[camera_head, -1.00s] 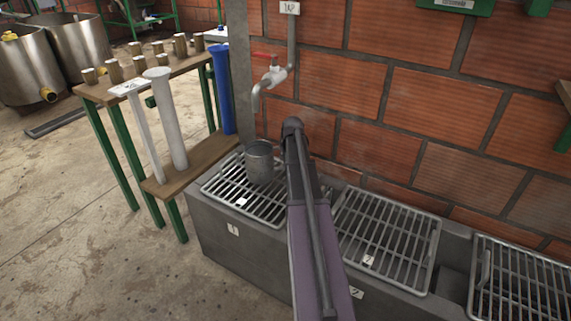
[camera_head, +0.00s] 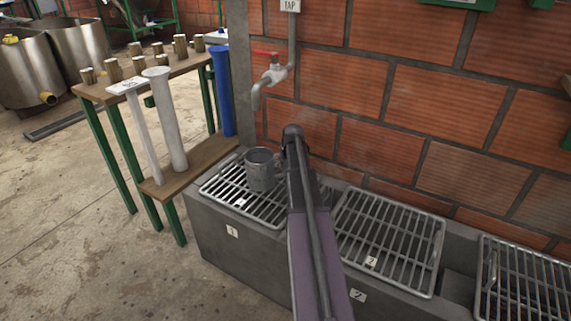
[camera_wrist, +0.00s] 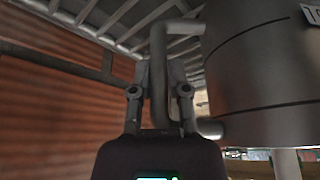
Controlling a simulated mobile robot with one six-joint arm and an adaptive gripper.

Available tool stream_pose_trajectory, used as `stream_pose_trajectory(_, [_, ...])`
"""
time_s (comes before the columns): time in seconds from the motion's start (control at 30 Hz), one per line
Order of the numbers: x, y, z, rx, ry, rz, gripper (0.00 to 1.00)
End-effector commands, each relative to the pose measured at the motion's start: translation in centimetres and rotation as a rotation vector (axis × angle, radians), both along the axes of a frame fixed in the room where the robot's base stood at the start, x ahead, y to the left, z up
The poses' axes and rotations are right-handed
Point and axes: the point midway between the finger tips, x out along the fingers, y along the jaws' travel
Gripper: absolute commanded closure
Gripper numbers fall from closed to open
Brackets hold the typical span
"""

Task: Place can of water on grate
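The can is a grey metal cylinder (camera_head: 261,170), upright with its open top up, over the left grate (camera_head: 222,188), labelled 1. It seems to rest on the bars or hang just above them; I cannot tell which. Whether it holds water cannot be seen. In the wrist view the can (camera_wrist: 260,75) fills the right side, with the grate bars (camera_wrist: 100,14) along the top of the picture. My gripper (camera_wrist: 159,78) has its fingers on either side of the can's bar handle and looks shut on it. My arm hides the gripper in the head view.
A tap (camera_head: 272,76) with a red lever is on the brick wall above the left grate. A middle grate (camera_head: 388,240), labelled 2, and a right grate (camera_head: 525,285) lie along the concrete trough. A wooden stand (camera_head: 195,160) with tall tubes is at the left.

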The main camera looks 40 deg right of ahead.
Motion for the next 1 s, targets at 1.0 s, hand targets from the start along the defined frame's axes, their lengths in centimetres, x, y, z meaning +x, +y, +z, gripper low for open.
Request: stream_pose_trajectory(1.0, [-0.8,0.3,2.7,0.000,0.000,0.000,0.44])
